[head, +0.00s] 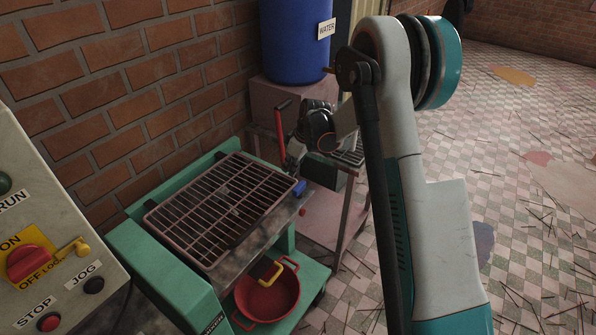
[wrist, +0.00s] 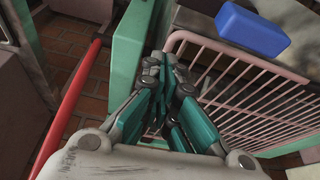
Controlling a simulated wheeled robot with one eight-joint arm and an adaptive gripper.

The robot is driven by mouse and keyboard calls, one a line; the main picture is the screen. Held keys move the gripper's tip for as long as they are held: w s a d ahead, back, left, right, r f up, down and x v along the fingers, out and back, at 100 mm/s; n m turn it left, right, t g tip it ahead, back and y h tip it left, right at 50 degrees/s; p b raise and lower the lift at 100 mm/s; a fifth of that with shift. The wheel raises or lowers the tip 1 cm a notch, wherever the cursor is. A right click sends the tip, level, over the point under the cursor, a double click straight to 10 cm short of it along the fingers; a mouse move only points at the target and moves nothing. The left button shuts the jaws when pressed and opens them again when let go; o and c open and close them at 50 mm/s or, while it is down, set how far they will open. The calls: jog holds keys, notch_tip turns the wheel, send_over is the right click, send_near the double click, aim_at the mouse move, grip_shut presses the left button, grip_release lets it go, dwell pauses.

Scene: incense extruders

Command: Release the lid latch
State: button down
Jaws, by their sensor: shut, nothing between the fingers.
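A pinkish barred lid (head: 222,205) lies flat over the bed of a green machine (head: 160,262). A small blue block (head: 299,187) sits at the lid's right edge; it also shows in the wrist view (wrist: 253,28). My gripper (head: 294,155) is beyond the lid's far right corner, apart from the block and the yellow handle. In the wrist view my gripper (wrist: 165,95) is shut and empty, beside the lid's rounded corner.
A red lever (head: 281,127) rises near my gripper; a red bar (wrist: 70,108) also passes left of it. A red pan (head: 267,298) sits on the machine's lower shelf. A control panel (head: 48,240) stands at left, a blue water barrel (head: 295,45) behind. The tiled floor at right is open.

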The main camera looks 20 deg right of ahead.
jog(key=p+v, duration=0.2)
jog(key=v, duration=0.7)
jog(key=shift+s+r, duration=0.25)
jog(key=shift+s, duration=0.15)
jog(key=s+a+r+m+t+h, duration=0.1)
jog(key=s+a+r+m, duration=0.1)
jog(key=s+r, duration=0.6)
jog(key=s+a+r+m+t, duration=0.1)
jog(key=s+a+r+m, duration=0.15)
jog(key=s+r, duration=0.55)
jog(key=s+a+f+m+t+h, duration=0.1)
jog(key=s+a+m+t, duration=0.1)
jog(key=s, duration=1.7)
jog(key=shift+s+f+m+b, duration=0.35)
jog(key=shift+s+m, duration=0.05)
jog(key=shift+m, duration=0.45)
jog(key=shift+a, duration=0.15)
